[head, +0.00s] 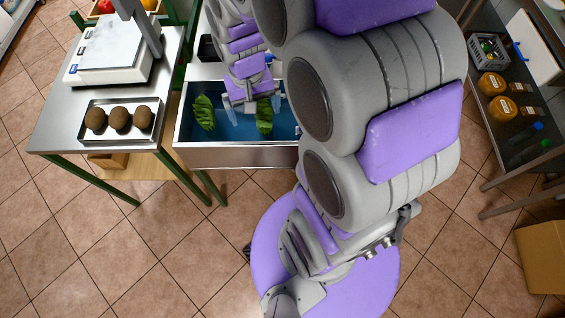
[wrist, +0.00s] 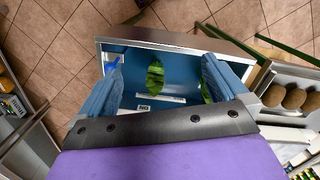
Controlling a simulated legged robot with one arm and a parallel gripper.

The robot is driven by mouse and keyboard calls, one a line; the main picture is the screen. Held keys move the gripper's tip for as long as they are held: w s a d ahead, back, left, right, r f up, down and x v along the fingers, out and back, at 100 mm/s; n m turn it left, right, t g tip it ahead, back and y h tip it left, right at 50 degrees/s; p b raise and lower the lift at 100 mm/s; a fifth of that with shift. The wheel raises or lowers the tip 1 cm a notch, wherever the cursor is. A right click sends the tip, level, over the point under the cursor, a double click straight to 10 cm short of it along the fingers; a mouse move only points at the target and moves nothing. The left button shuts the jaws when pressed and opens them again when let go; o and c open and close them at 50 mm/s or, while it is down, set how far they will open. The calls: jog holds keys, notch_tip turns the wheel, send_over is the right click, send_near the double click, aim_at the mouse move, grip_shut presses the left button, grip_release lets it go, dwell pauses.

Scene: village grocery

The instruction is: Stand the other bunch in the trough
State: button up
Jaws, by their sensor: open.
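The trough (head: 235,158) is a steel-walled basin with a blue inside, left of my arm in the head view; its rim also shows in the wrist view (wrist: 180,41). Two green leafy bunches are in it. The left bunch (head: 204,112) is clear of my gripper. The right bunch (head: 264,116) is just below my gripper (head: 254,102). In the wrist view my gripper (wrist: 160,72) is open, with the right bunch (wrist: 155,77) seen between its fingers. The left bunch (wrist: 207,92) is partly hidden by a finger there. I cannot tell whether either bunch stands upright.
A steel table (head: 58,128) left of the trough carries a white scale (head: 108,48) and a tray (head: 88,137) of three brown round fruits. A shelf (head: 508,150) with jars is at the right. A cardboard box (head: 540,255) stands at lower right. Tiled floor in front is clear.

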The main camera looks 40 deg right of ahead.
jog(key=s+a+r+n, duration=0.1)
jog(key=s+a+r, duration=0.1)
jog(key=s, duration=0.7)
jog(key=s+a+r+n+g, duration=0.1)
jog(key=s+r, duration=0.3)
jog(key=s, duration=0.5)
jog(key=shift+s+a+r+n, duration=0.35)
jog(key=shift+a+n, duration=0.25)
jog(key=shift+a, duration=0.25)
